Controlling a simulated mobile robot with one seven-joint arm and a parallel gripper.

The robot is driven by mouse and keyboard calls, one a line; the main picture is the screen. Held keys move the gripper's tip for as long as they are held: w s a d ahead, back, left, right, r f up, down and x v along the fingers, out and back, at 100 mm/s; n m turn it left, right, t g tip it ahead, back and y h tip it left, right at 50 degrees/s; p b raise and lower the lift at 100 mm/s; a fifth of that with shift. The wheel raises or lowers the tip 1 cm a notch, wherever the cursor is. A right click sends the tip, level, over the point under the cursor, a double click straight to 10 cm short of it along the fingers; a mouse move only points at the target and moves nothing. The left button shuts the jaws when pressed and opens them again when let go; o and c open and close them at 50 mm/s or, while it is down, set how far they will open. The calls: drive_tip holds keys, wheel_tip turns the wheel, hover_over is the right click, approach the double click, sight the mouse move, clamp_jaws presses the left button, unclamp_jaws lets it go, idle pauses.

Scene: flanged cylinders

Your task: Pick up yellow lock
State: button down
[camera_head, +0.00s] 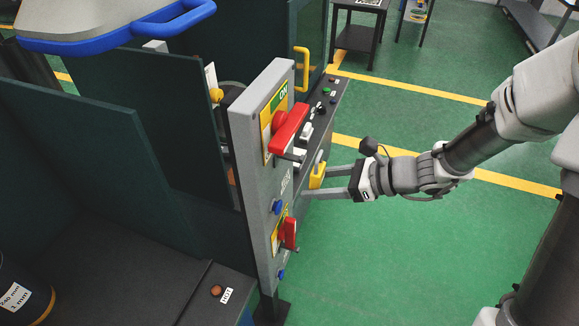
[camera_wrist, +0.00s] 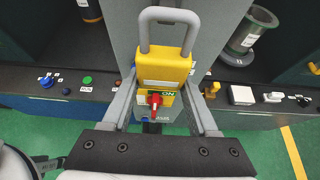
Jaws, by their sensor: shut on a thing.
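The yellow lock (camera_wrist: 165,69) has a grey shackle and a pale label. In the wrist view it sits between the two fingers of my gripper (camera_wrist: 163,80), which is shut on it, shackle towards the top of the picture. In the head view the lock (camera_head: 318,176) is small and partly hidden, between the fingertips of my gripper (camera_head: 317,181), beside the grey switch panel (camera_head: 243,140). The lock covers part of the panel in the wrist view. I cannot tell whether it touches the panel.
The grey panel carries an upper red switch handle (camera_head: 289,130) and a lower red handle (camera_head: 290,234). A dark ledge with buttons (camera_head: 325,103) runs behind it. A flanged cylinder (camera_wrist: 249,35) stands right of the lock. Green floor (camera_head: 400,270) around my arm is clear.

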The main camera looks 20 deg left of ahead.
drive_tip(key=shift+s+d+r+p, duration=0.1)
drive_tip(key=shift+d+r+p, duration=0.1)
drive_tip(key=shift+d, duration=0.5)
drive_tip(key=shift+s+d+r+p, duration=0.1)
drive_tip(key=shift+d+p, duration=0.1)
drive_tip(key=shift+d, duration=0.5)
drive_tip(key=shift+d+r+p, duration=0.1)
drive_tip(key=shift+d+p, duration=0.1)
drive_tip(key=shift+d, duration=0.5)
